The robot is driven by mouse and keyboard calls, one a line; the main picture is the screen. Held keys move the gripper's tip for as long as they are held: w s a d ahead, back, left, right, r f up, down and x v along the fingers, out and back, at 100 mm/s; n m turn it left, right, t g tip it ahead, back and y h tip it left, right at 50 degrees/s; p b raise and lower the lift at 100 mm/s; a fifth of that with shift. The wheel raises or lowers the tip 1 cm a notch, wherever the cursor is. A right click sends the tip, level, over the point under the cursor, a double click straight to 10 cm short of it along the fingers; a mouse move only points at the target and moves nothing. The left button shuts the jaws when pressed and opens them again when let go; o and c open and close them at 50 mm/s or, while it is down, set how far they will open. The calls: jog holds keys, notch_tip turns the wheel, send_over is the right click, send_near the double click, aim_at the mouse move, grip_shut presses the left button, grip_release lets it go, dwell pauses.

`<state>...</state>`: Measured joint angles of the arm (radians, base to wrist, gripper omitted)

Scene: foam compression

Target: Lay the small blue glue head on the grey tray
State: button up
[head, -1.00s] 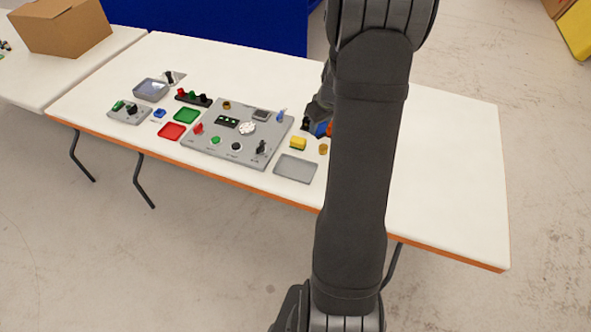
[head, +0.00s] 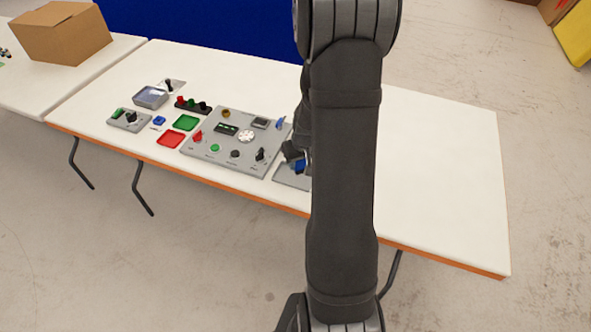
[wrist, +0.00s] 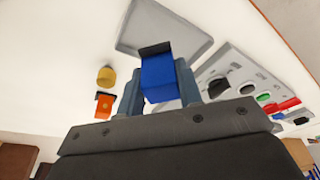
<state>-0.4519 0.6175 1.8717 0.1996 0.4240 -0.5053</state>
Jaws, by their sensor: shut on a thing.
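The small blue glue head (wrist: 158,78), a blue block with a dark plate at one end, is held between the two fingers of my gripper (wrist: 160,84). In the head view the blue glue head (head: 300,166) shows beside my gripper (head: 294,152), over the grey tray (head: 287,178). My arm hides the right part of the tray there. In the wrist view the flat, rimmed grey tray (wrist: 193,38) lies beyond the block, which overlaps its near part. I cannot tell whether the block touches the tray.
A grey control panel (head: 218,153) with knobs and buttons lies left of the tray. In the wrist view a yellow cylinder (wrist: 106,76) and an orange piece (wrist: 103,104) stand to the left. Red (head: 171,139) and green (head: 186,122) trays lie farther left. The table's right side is clear.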

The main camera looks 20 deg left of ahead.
jog(key=shift+a+f, duration=0.4)
jog(key=shift+a, duration=0.3)
jog(key=shift+f, duration=2)
jog(key=shift+f, duration=0.15)
jog(key=o, duration=1.1)
jog(key=shift+o, duration=0.2)
jog(key=v, duration=1.2)
